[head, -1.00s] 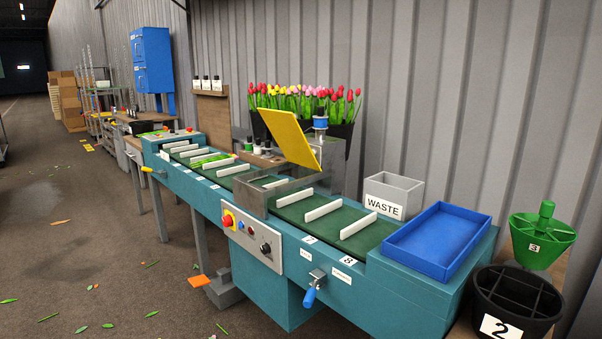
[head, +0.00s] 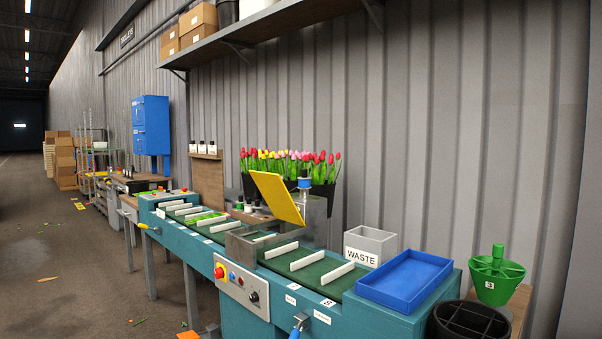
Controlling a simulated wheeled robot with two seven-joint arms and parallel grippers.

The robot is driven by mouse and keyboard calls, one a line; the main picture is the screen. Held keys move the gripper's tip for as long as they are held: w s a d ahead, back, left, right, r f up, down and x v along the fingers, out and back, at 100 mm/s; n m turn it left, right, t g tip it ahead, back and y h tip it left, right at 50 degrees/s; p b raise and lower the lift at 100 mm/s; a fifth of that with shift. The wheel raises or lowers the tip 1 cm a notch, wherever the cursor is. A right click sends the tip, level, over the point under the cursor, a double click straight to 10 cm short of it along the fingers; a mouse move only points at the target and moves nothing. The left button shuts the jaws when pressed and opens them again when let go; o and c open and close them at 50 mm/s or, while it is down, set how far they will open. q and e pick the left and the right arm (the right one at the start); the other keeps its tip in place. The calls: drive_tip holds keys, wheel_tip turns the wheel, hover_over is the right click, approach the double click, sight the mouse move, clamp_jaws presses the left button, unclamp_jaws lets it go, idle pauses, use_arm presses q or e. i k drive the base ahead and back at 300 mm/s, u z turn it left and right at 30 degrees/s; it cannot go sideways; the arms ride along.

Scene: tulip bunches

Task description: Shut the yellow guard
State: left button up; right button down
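The yellow guard (head: 277,198) is a flat plate on the teal conveyor machine (head: 180,242). It stands raised and tilted above the grey metal housing (head: 252,240) that straddles the green belt (head: 318,272). The housing's opening below it shows. Neither of my grippers is in the head view, and nothing touches the guard.
A control panel (head: 242,290) with a red button is on the machine's front. A blue tray (head: 405,280), the grey WASTE bin (head: 370,243) and a green divided holder (head: 497,276) are at the right. Tulips (head: 290,164) stand behind the guard. A shelf (head: 270,32) hangs above.

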sight(272, 186)
drive_tip(key=z, duration=0.9)
drive_tip(key=i, duration=1)
drive_tip(key=u, duration=1.25)
